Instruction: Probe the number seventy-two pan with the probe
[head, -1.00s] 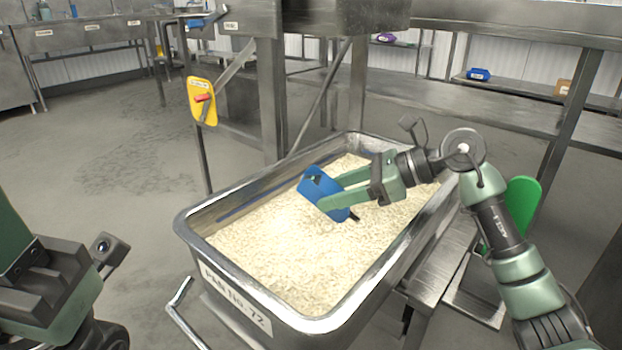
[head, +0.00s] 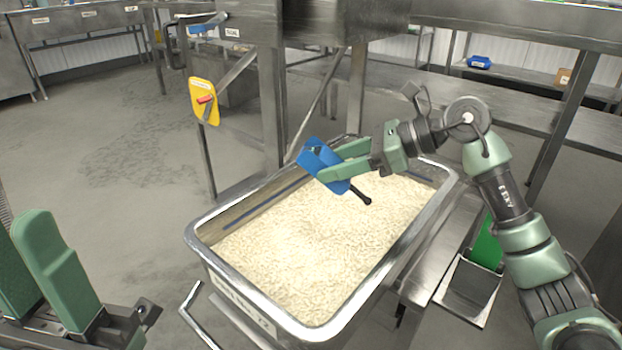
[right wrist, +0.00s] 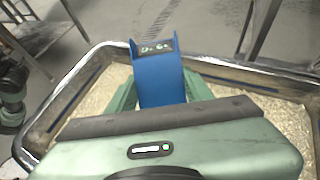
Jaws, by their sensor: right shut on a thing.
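The blue probe (head: 325,167) has a small dark display, readable only in part in the right wrist view (right wrist: 158,90), and a short black stem (head: 360,195). My right gripper (head: 332,174) is shut on its blue body. It holds the probe over the far half of the pan, stem slanting down to the right. The stem's dark end shows and looks clear of the rice. The number 72 pan (head: 205,240) is a deep steel tub of pale rice, its front label partly readable. My left gripper (head: 35,225) is at the left edge, empty, its fingers partly cut off.
A steel ledge with a green item (head: 487,246) lies right of the pan. Steel tables stand behind; the floor at left is clear.

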